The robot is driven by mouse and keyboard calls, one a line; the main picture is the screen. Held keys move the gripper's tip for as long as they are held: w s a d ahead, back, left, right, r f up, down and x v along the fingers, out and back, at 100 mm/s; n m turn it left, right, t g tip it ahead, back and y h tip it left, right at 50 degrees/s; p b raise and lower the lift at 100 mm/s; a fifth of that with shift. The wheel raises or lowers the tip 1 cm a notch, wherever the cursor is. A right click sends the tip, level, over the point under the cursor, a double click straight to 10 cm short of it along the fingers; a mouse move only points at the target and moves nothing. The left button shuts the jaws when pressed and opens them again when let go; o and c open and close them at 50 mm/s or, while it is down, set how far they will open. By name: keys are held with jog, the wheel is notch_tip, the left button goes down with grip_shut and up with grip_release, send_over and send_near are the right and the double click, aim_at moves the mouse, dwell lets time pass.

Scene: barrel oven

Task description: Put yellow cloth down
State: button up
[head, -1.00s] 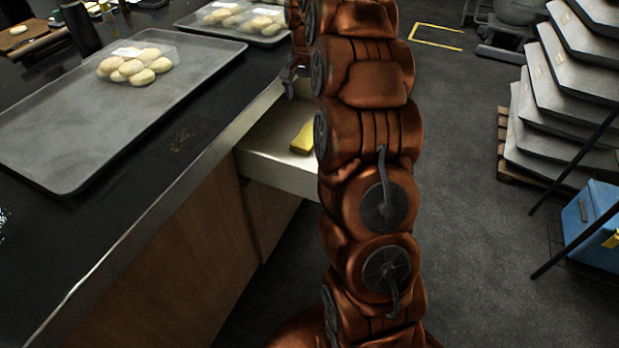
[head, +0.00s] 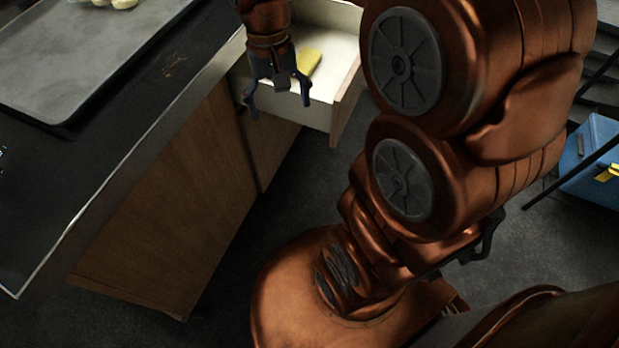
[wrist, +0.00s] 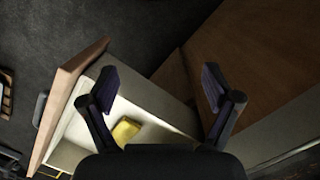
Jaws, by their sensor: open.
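The yellow cloth (head: 308,62) lies flat inside an open white drawer (head: 340,42) under the counter. It also shows in the wrist view (wrist: 125,131), on the drawer floor. My gripper (head: 279,104) is open and empty in front of the drawer, its fingers pointing down. In the wrist view my gripper (wrist: 160,92) has its fingers spread wide, with nothing between them. The cloth is apart from the fingers, and a finger partly overlaps the drawer in that view.
The dark counter (head: 150,85) with a grey tray (head: 70,60) stands at the left, above wooden cabinet fronts (head: 175,200). A blue box (head: 592,160) is at the right.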

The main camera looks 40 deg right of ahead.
jog(key=s+a+f+n, duration=0.1)
jog(key=s+a+f, duration=0.1)
jog(key=s, duration=0.5)
jog(key=s+a+f+n, duration=0.2)
jog(key=s, duration=0.6)
jog(key=shift+s+n+g, duration=0.15)
jog(key=shift+n+g, duration=0.15)
jog(key=shift+g, duration=0.1)
